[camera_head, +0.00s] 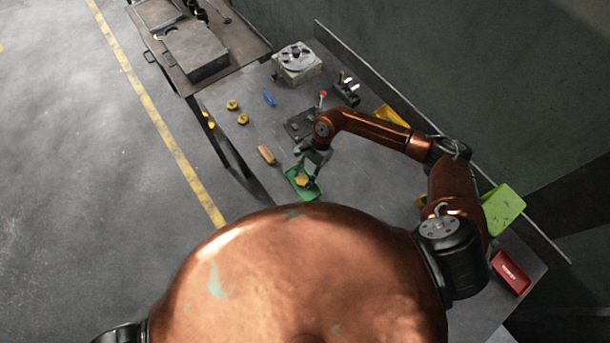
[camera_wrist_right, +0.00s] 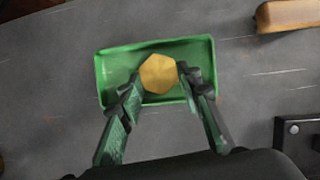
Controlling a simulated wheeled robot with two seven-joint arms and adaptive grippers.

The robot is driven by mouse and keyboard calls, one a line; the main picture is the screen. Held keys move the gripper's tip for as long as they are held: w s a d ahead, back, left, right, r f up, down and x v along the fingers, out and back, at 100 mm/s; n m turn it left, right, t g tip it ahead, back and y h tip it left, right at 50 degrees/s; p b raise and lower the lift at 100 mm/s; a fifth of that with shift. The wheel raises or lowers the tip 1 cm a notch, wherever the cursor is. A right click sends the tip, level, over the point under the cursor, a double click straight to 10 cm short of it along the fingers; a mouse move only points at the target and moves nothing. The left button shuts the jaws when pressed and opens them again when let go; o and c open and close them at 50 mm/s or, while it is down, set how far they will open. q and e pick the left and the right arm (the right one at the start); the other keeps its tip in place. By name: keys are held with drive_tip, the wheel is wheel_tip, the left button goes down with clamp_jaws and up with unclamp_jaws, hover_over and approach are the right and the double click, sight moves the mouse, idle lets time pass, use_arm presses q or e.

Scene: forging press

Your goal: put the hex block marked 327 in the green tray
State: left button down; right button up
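A yellow hex block (camera_wrist_right: 159,74) is between the fingertips of my right gripper (camera_wrist_right: 160,78), with a finger against each side. It is over or in the green tray (camera_wrist_right: 113,69), near the tray's middle; I cannot tell whether it touches the floor. No number is readable on it. In the head view the right gripper (camera_head: 305,174) points down at the small green tray (camera_head: 314,194), with the yellow block (camera_head: 302,181) below the fingers. My left gripper is not in view.
An orange-brown bar (camera_head: 266,154) lies beside the tray. More yellow blocks (camera_head: 243,119) and a blue item (camera_head: 269,98) lie farther back. A dark plate with a red-knobbed lever (camera_head: 322,97) stands behind the gripper. A lime bin (camera_head: 502,209) and red bin (camera_head: 511,272) are at right.

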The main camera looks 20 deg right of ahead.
drive_tip(key=o, duration=0.4)
drive_tip(key=shift+r, duration=0.2)
drive_tip(key=b+v, duration=0.2)
drive_tip(key=v, duration=1)
drive_tip(key=shift+a, duration=0.1)
drive_tip(key=shift+s, duration=0.1)
